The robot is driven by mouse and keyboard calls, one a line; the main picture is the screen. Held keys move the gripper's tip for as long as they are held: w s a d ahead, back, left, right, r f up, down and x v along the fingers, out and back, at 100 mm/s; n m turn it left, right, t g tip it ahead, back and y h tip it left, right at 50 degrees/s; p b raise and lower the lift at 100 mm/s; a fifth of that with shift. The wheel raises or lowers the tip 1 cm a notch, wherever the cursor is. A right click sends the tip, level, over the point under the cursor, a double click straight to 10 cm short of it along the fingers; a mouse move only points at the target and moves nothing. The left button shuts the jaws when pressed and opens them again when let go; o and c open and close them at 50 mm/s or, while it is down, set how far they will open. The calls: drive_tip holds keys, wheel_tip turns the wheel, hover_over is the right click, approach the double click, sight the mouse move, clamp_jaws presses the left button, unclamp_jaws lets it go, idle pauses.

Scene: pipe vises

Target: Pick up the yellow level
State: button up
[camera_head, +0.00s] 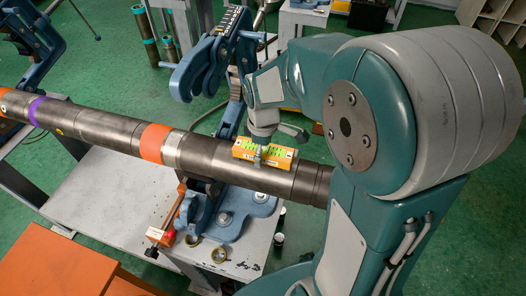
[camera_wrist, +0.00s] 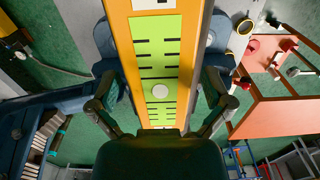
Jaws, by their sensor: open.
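The yellow level (camera_head: 282,153) lies along the top of a dark steel pipe (camera_head: 213,155) in the head view. It is a yellow-orange bar with lime-green label panels. In the wrist view the level (camera_wrist: 122,20) runs up the middle of the picture. My gripper (camera_head: 260,152) is just above the level, with one finger in front of its near side. In the wrist view my gripper (camera_wrist: 161,88) is open, with one finger on each side of the level. I cannot tell whether the fingers touch it.
A blue pipe vise (camera_head: 205,70) rises just behind the level, its jaw close to my arm. Its base sits on a grey bench (camera_head: 100,185) with two brass-coloured rings. A second vise (camera_head: 28,40) holds the pipe at the far left. An orange surface (camera_head: 50,265) is at the lower left.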

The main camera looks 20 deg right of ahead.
drive_tip(key=c, duration=1.3)
